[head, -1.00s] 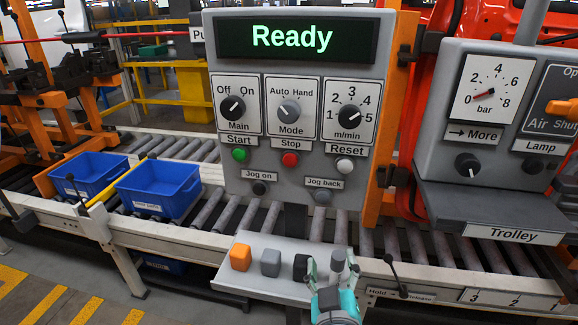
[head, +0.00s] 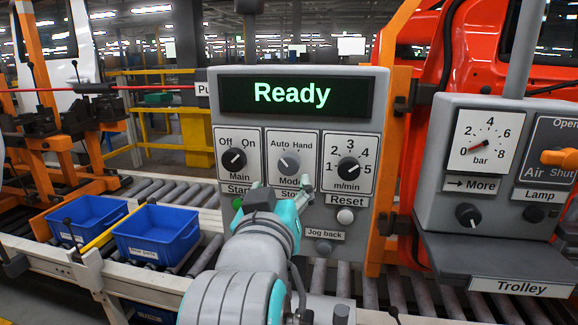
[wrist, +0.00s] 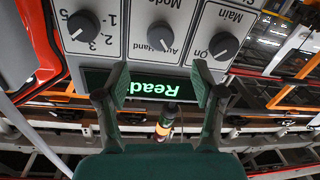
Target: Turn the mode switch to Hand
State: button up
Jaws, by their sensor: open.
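The mode switch (head: 288,164) is a round grey knob on the grey control panel, under the labels Auto and Hand. Its pointer mark leans up and left, toward Auto. The knob shows upside down in the wrist view (wrist: 160,37), above the gap between my fingers. The green display (head: 291,95) reads Ready.
The Main knob (head: 233,160) is left of the mode switch and the m/min knob (head: 348,170) is right. My arm hides the Stop button; the Reset button (head: 345,216) shows. A gauge box (head: 490,165) stands right, and blue bins (head: 157,236) sit left.

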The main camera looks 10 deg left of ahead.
aim_at(289, 167)
jog(key=w, duration=1)
jog(key=shift+w+a, duration=0.2)
jog(key=shift+a, duration=0.2)
jog(key=shift+c, duration=0.3)
jog(key=c, duration=1.1)
